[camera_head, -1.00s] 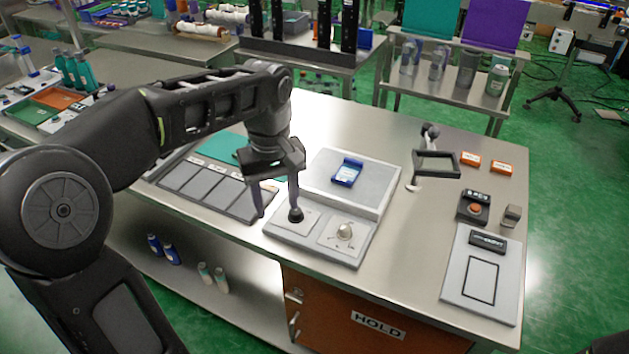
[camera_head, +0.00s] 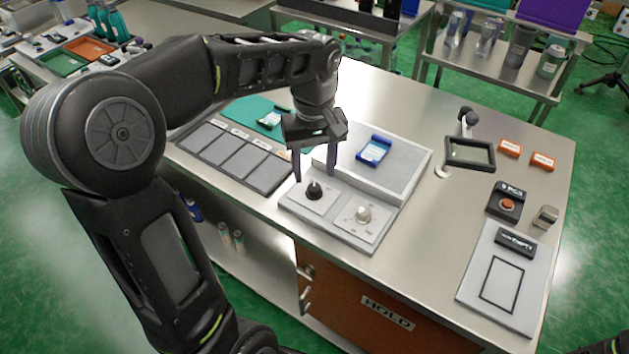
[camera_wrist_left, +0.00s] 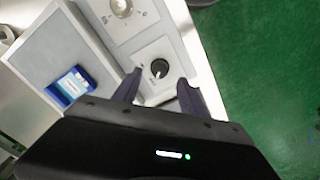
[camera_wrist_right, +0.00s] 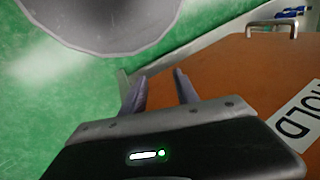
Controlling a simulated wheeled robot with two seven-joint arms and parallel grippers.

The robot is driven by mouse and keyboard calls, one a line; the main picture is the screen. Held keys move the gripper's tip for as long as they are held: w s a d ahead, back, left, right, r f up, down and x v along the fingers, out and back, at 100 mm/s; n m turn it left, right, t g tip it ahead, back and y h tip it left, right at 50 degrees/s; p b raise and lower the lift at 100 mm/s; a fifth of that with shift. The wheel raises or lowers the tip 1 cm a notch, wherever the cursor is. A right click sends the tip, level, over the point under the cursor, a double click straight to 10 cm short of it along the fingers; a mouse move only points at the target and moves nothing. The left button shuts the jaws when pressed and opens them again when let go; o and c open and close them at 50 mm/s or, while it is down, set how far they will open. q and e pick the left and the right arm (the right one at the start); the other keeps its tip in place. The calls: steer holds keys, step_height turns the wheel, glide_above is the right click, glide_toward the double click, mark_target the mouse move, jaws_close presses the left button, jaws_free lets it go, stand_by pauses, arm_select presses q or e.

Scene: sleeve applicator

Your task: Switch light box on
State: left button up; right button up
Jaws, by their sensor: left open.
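The light box (camera_head: 405,168) is a low grey box with a pale top. Its front panel carries a black round knob (camera_head: 314,191) at left and a pale dial (camera_head: 363,214) at right. A blue-and-white packet (camera_head: 373,151) lies on the top. My left gripper (camera_head: 314,178) is open and empty, pointing down at the black knob. In the left wrist view the knob (camera_wrist_left: 159,68) shows just beyond and between the parted fingertips, apparently not gripped. My right gripper (camera_wrist_right: 160,90) is open and empty, beside the orange cabinet front.
Grey tiles (camera_head: 235,156) lie left of the box, with a green mat (camera_head: 250,115) behind. A framed magnifier (camera_head: 470,152), an orange-button device (camera_head: 505,202) and a grey board (camera_head: 505,280) stand to the right. Bare tabletop lies between.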

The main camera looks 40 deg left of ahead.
mark_target(314, 187)
arm_select(q)
steer(key=shift+f, duration=2.35)
steer(key=shift+c, duration=0.2)
jaws_close()
